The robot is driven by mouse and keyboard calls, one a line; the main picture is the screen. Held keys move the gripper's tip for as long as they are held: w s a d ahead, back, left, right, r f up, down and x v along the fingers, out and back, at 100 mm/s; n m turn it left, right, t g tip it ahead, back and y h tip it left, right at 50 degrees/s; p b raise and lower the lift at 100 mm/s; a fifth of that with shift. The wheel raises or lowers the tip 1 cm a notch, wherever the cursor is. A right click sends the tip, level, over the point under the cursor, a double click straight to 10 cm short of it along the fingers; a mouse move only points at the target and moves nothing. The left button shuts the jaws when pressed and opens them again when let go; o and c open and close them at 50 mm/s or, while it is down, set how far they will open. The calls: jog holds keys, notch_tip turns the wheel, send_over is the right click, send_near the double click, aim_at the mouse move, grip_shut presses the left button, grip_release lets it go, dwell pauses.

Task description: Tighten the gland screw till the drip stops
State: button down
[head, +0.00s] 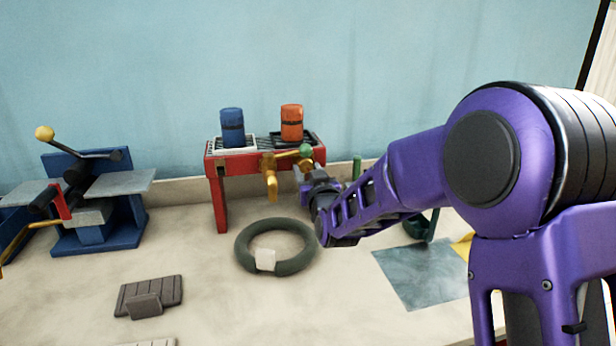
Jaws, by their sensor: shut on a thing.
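A red stand (220,192) holds a blue drum (232,127) and an orange drum (292,122) on trays. A brass tap (271,178) with a green knob (305,151) sits at the stand's front. My gripper (301,174) is just right of the tap, below the green knob, and is shut on a small part there, which looks like the gland screw. The screw itself is hidden by the gripper and too small to make out. No drip can be made out below the tap.
A dark green ring (245,238) with a pale square piece (265,259) lies on the bench below the tap. A blue press-like device (92,235) stands left. A grey block (150,297) lies front left, a grey-blue sheet (420,275) right.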

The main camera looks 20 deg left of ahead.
dwell(0.3)
jog(key=shift+c, duration=1.7)
grip_release()
jog(key=v, duration=1.7)
jog(key=shift+s+d, duration=0.15)
jog(key=shift+d, duration=0.05)
